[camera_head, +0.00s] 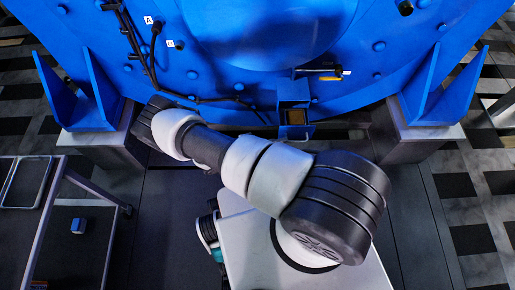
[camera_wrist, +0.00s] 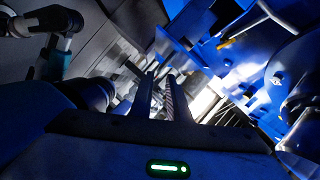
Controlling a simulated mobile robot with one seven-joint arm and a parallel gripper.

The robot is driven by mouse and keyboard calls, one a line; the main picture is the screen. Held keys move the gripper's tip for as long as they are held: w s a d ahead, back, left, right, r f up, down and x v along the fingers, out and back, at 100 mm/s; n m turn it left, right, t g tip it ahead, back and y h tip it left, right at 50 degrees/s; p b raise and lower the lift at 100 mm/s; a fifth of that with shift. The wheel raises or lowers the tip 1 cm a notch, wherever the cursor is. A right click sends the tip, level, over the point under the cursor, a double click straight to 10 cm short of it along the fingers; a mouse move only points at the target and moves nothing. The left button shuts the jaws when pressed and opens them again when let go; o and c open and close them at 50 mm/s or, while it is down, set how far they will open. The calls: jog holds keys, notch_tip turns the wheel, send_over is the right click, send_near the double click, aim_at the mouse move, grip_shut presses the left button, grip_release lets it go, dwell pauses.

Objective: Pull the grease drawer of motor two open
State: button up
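The blue motor (camera_head: 265,30) fills the top of the head view. On its lower front is a small blue box (camera_head: 293,93) that looks like the grease drawer, with a small handle-like loop (camera_head: 297,133) below its front. Whether the drawer is pulled out at all, I cannot tell. In the wrist view a blue box-like part (camera_wrist: 185,45), perhaps the same one, lies beyond the fingertips. My gripper (camera_wrist: 162,80) shows two dark fingers with a narrow gap and nothing clearly between them. It is hidden in the head view, and contact with the handle does not show.
A yellow-handled tool (camera_head: 331,74) sits just above the box, and shows in the wrist view (camera_wrist: 227,43). Blue brackets (camera_head: 88,98) on grey stands flank the motor. A metal-framed table (camera_head: 50,215) stands at left with a small blue object (camera_head: 78,226). A cable (camera_head: 150,65) runs along the motor.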

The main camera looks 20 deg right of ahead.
jog(key=v, duration=0.9)
jog(key=shift+a, duration=0.2)
jog(key=shift+a+r, duration=0.1)
